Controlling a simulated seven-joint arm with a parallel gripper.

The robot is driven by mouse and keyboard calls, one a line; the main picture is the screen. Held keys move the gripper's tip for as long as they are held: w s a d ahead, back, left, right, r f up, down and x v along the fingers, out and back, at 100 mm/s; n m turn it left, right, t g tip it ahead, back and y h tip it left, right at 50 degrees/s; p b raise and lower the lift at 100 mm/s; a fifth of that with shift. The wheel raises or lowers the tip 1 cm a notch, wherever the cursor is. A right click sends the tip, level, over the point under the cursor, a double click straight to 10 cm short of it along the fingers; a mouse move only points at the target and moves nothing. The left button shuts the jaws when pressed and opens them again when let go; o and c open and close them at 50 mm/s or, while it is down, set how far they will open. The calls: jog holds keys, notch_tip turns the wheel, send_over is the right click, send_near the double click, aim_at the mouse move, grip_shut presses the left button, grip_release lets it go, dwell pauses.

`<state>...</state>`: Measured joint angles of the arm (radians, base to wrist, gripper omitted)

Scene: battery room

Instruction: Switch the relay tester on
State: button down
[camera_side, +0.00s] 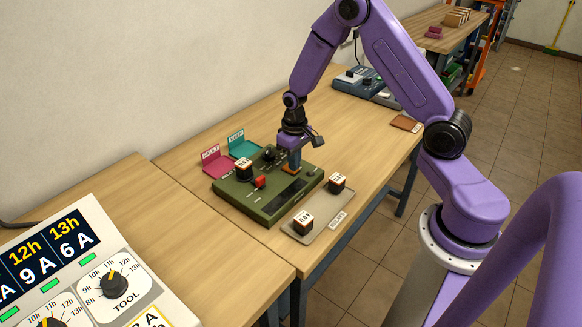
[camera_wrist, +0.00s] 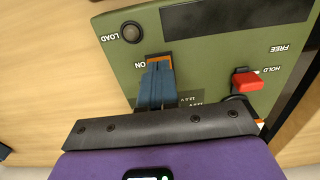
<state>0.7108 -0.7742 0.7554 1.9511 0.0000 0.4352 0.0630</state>
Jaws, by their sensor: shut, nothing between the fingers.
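The relay tester (camera_side: 250,205) is a green box on the wooden bench in the side view; its panel also shows in the wrist view (camera_wrist: 200,60). My gripper (camera_side: 294,163) points down at the right rear of the panel. In the wrist view the blue fingers (camera_wrist: 157,68) are shut together with nothing between them. They lie over an orange-framed switch (camera_wrist: 169,59) beside the "ON" label. The fingers hide most of this switch, so I cannot tell its position or whether they touch it.
A red lever (camera_wrist: 247,81) is by HOLD/FREE, and a round button (camera_wrist: 131,32) by LOAD. One relay block (camera_side: 244,168) stands on the tester; two stand on the grey tray (camera_side: 318,207) in front. Pink (camera_side: 215,164) and teal (camera_side: 244,149) trays are behind.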

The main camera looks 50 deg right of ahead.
jog(key=shift+f, duration=0.15)
jog(key=shift+r, duration=3.5)
jog(key=s+a+r+n, duration=0.6)
jog(key=s+a+r, duration=0.2)
jog(key=s+a, duration=0.35)
jog(key=s+r+n, duration=0.2)
jog(key=s+n, duration=0.1)
jog(key=s, duration=0.6)
jog(key=s+r+n, duration=0.2)
jog(key=s+n, duration=0.1)
jog(key=s, duration=0.6)
jog(key=shift+a+n, duration=0.15)
jog(key=shift+n, duration=0.15)
